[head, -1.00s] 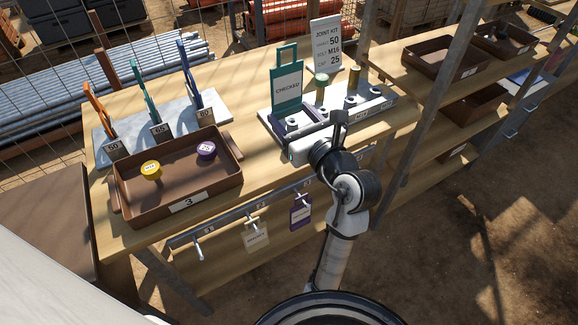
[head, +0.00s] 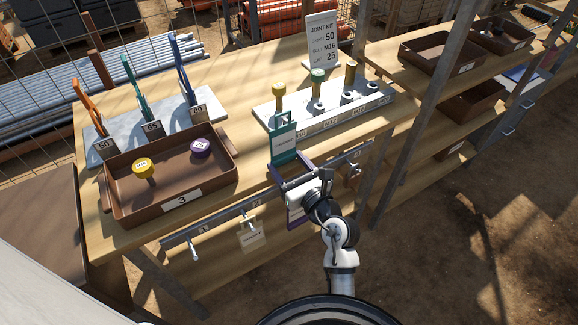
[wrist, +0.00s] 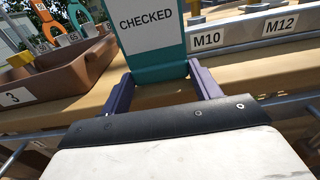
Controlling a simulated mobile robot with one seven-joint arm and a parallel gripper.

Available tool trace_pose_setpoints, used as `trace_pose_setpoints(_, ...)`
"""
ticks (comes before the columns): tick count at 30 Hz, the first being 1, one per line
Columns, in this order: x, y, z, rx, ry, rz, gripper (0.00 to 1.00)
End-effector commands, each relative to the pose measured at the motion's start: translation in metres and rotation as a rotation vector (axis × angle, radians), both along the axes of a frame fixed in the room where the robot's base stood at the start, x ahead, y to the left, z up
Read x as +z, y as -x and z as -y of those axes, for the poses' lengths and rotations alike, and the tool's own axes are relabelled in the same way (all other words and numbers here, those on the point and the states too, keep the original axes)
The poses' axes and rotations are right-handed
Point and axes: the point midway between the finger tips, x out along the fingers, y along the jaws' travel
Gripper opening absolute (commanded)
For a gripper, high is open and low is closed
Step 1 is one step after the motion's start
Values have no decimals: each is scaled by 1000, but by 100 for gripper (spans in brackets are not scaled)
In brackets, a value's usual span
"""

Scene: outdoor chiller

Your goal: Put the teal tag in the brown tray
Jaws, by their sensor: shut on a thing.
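The teal tag (head: 283,139) has a white label reading "CHECKED" and stands upright in my gripper (head: 291,176). The wrist view shows the tag (wrist: 158,72) with its lower edge between the two purple fingers of my gripper (wrist: 160,92), which are shut on it. My gripper is at the front edge of the bench, to the right of the brown tray. The brown tray (head: 120,214) bears a label "3" and holds a yellow-topped piece (head: 143,168) and a purple-topped piece (head: 200,147). The tray also shows at the left of the wrist view (wrist: 62,84).
A bolt rack (head: 376,98) with several coloured-top pieces and a "JOINT KIT" sign (head: 322,40) stand behind the tag. A rack of orange, teal and blue tools (head: 152,130) is behind the tray. Tags hang from a front rail (head: 215,222). Bare bench lies between tray and tag.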

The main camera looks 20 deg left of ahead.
Motion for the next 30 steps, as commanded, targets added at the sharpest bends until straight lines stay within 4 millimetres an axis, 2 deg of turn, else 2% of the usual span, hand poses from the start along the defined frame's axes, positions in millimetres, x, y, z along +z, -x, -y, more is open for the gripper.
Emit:
trace_pose_setpoints(11,-4,0,0,-1,1,1,0)
trace_pose_setpoints(12,-5,0,0,-1,1,1,64)
trace_pose_setpoints(17,-4,0,0,0,1,1,84)
trace_pose_setpoints(30,0,0,1,0,0,0,84)
